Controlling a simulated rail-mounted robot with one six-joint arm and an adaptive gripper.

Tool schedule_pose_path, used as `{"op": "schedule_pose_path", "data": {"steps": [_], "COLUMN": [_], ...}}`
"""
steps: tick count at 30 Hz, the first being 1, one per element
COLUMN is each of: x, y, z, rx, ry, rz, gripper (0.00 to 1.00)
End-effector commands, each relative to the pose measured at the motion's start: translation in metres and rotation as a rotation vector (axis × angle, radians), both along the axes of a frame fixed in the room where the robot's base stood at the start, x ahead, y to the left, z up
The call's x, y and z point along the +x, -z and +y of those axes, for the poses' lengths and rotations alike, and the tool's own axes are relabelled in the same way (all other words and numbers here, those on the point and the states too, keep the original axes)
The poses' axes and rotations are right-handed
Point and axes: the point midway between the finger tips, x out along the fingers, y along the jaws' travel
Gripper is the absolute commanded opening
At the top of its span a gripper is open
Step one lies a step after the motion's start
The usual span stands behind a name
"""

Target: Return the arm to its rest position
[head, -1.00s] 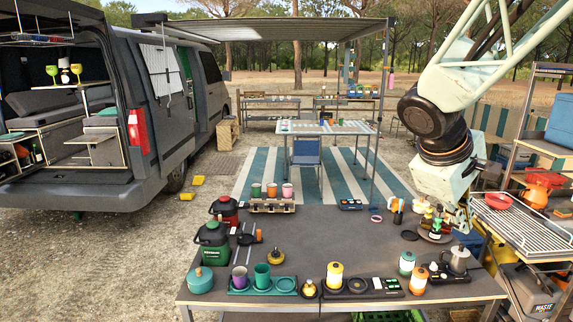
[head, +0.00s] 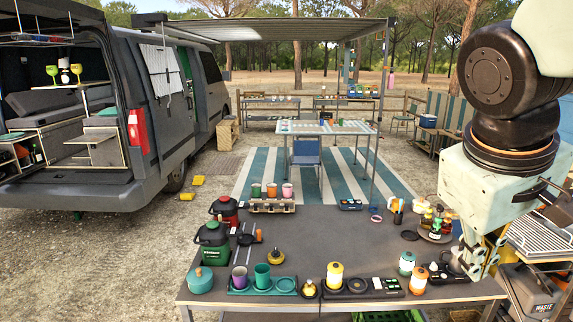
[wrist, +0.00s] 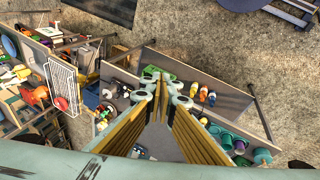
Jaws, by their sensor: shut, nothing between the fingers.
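My arm reaches in from the upper right of the head view, large and close to the camera. My gripper (head: 478,268) hangs from it, pointing down near the right edge of the dark table (head: 330,240). In the wrist view, my gripper (wrist: 160,86) shows its pale fingers and yellow-brown pads, shut with nothing held. The table top (wrist: 232,103) lies below and beyond the fingers there. In the head view my gripper hides most of the moka pot and part of the table's right end; I cannot tell how high above the table it is.
The table holds canisters (head: 335,275), a green cup tray (head: 262,288), a teal pot (head: 200,279) and a bottle tray (head: 436,226). A wire rack (wrist: 63,82) stands beside it, with a waste bin (head: 528,290) below. The van (head: 100,120) is at left. Striped mat lies behind.

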Motion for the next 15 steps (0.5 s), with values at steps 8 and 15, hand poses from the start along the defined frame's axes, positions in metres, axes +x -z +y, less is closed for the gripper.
{"op": "schedule_pose_path", "data": {"steps": [8, 15], "x": [-0.045, -0.080], "y": [-0.001, 0.000], "z": [0.029, 0.056], "rx": [0.103, 0.196], "ry": [0.054, 0.095], "rz": [-0.034, -0.059], "gripper": [0.00, 0.00]}}
